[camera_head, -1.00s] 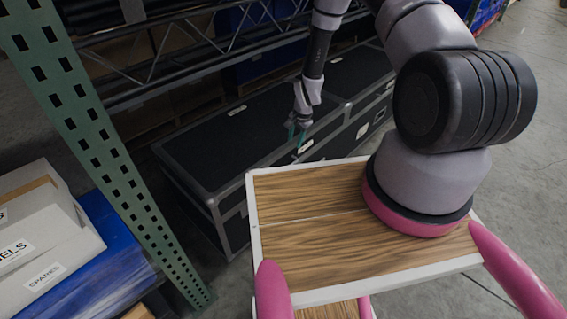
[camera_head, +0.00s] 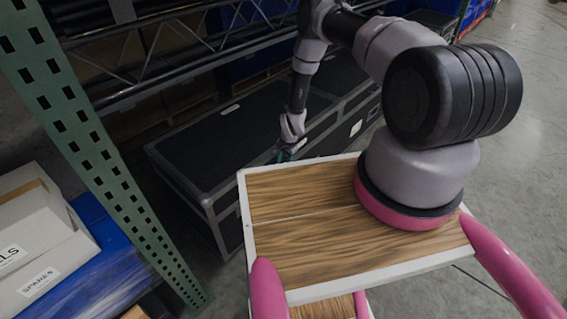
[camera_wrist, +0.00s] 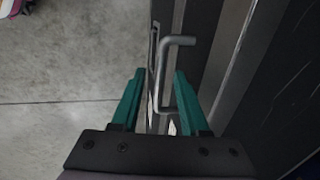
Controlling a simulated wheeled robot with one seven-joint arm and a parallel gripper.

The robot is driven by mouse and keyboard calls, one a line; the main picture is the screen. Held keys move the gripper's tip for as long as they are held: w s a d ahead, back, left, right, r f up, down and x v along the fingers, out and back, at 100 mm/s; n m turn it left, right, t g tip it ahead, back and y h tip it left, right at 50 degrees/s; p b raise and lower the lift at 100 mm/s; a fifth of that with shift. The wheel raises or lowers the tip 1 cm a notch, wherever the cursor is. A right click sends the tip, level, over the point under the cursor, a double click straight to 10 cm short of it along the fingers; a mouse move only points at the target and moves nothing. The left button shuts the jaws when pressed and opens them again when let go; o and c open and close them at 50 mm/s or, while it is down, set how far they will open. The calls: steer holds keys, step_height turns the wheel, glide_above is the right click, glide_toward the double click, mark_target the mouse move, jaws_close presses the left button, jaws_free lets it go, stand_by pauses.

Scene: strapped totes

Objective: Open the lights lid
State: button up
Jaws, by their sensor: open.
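Two black cases with grey metal edging stand end to end on the floor in the head view, a nearer one (camera_head: 217,142) and a farther one (camera_head: 345,72). I cannot read which is the lights one. My gripper (camera_head: 286,154) is low at the front edge of the nearer case. In the wrist view a grey metal bar handle (camera_wrist: 164,75) stands out from the case's edge. My open gripper (camera_wrist: 155,95) has its teal fingers on either side of the handle's lower part. I cannot tell whether either finger touches it. The lid looks shut.
A green perforated rack post (camera_head: 95,150) stands at the left, with boxes (camera_head: 40,235) and a blue tote (camera_head: 110,255) beside it. A dark rack beam (camera_head: 190,55) crosses above the cases. Bare concrete floor (camera_wrist: 65,110) lies before the case.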

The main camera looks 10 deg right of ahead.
steer(key=shift+f, duration=0.1)
jaws_close()
stand_by(1.4)
